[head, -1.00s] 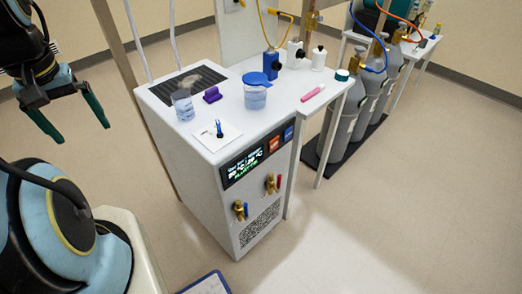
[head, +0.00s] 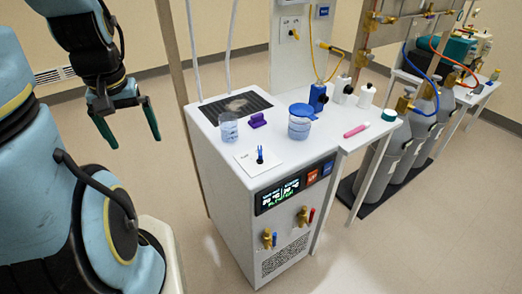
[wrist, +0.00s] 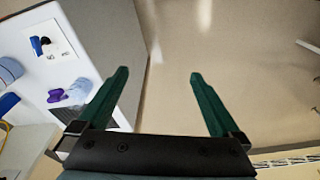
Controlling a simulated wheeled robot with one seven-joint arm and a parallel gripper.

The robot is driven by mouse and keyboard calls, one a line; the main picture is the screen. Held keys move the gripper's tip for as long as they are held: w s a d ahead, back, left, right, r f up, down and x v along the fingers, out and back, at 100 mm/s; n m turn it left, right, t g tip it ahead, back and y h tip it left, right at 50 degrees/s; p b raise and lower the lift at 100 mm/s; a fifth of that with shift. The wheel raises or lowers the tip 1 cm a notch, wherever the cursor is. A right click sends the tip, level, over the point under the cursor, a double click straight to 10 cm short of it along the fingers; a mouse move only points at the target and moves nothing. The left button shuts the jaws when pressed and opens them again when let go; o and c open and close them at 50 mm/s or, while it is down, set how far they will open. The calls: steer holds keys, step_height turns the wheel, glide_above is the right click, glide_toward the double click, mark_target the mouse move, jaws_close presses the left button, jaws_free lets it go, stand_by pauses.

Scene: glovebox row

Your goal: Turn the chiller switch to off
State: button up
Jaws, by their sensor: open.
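The chiller (head: 225,180) is a white box-shaped unit with a lit display (head: 281,194) on its front. On its top, near the front left corner, a white plate (head: 246,164) carries a small blue and black switch (head: 260,155). The switch also shows in the wrist view (wrist: 41,46), at upper left on its plate (wrist: 60,36). The plate's lettering is too small to read. My gripper (head: 128,127) is open and empty, left of the chiller and apart from it. Its green fingers (wrist: 156,75) show spread over bare floor in the wrist view.
Brass taps (head: 268,238) stick out of the front. Grey gas cylinders (head: 385,160) stand at right. Floor left of the chiller is clear.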

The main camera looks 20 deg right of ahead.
steer(key=shift+c, duration=0.4)
steer(key=shift+w+d, duration=0.1)
steer(key=shift+d, duration=0.1)
steer(key=shift+c, duration=0.7)
steer(key=shift+m+g, duration=0.5)
steer(key=shift+m, duration=0.2)
steer(key=w+d+b, duration=0.1)
steer(key=d, duration=0.3)
steer(key=w+d+f+b, duration=0.1)
steer(key=d+b, duration=0.1)
steer(key=d, duration=0.3)
steer(key=w+d+f+b, duration=0.1)
steer(key=d+b, duration=0.1)
steer(key=d, duration=0.2)
steer(key=shift+w+d+f, duration=0.15)
steer(key=c, duration=0.7)
steer(key=shift+o, duration=0.2)
steer(key=m+b, duration=0.1)
steer(key=b, duration=0.3)
glide_above(260, 153)
steer(key=f, duration=0.1)
steer(key=shift+g, duration=0.3)
step_height(260, 153, down, 10)
steer(key=shift+f+p, duration=0.1)
steer(key=shift+p, duration=0.35)
steer(key=shift+c, duration=0.2)
jaws_close()
